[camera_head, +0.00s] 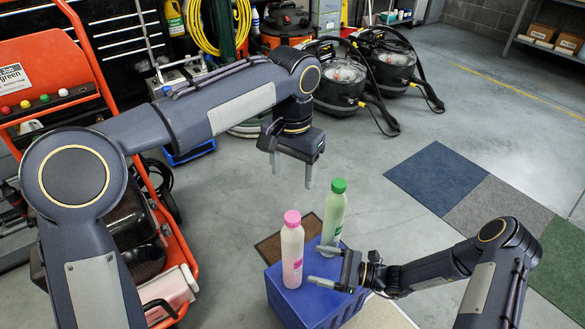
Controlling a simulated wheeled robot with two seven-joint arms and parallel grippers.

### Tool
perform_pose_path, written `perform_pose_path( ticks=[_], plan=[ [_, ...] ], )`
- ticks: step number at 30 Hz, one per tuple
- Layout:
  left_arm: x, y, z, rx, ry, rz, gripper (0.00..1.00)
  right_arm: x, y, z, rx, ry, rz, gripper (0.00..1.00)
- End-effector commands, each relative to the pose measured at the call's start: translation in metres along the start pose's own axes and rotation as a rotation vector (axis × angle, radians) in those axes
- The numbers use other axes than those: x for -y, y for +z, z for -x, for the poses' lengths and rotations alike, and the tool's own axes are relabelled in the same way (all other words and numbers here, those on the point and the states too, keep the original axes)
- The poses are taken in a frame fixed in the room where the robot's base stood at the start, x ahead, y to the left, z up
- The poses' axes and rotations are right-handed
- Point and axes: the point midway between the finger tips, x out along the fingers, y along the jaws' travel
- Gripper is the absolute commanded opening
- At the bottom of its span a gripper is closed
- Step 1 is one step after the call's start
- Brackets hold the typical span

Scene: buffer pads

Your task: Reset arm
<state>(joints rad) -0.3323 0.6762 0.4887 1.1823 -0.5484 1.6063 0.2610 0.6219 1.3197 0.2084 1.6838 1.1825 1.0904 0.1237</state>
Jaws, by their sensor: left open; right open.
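My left gripper (291,179) is open and empty, with its fingers pointing down. It hangs in the air above and behind the two bottles. My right gripper (324,265) is open, with its fingers pointing left at the blue box, near the bottles. I cannot tell whether the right fingers touch either bottle.
A blue pad (436,176), a grey pad (497,216) and a green pad (562,262) lie in a row on the floor at right. A brown mat (271,246) lies by the box. An orange machine (62,72) stands at left, black vacuums (340,84) behind. Open floor lies at upper right.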

Motion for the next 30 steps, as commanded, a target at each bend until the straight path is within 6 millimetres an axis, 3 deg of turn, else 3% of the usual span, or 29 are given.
perform_pose_path(
  ticks=[10, 14, 20, 24, 30],
  plan=[
    [0.0, 0.0, 0.0, -0.001, 0.0, 0.0, 0.61, 0.0, 0.001, 0.0, -0.001, 0.001, 0.002, 0.78],
    [0.007, 0.009, 0.005, -0.015, -0.002, 0.009, 0.61, 0.001, 0.015, 0.005, -0.027, 0.036, 0.059, 0.78],
    [0.037, 0.057, 0.019, -0.079, 0.0, 0.065, 0.61, -0.009, 0.085, 0.027, -0.17, 0.215, 0.337, 0.78],
    [0.057, 0.103, 0.021, -0.134, 0.015, 0.131, 0.61, -0.028, 0.137, 0.048, -0.303, 0.358, 0.576, 0.78],
    [0.076, 0.171, 0.013, -0.218, 0.051, 0.251, 0.61, -0.066, 0.199, 0.08, -0.5, 0.525, 0.905, 0.78]
  ],
)
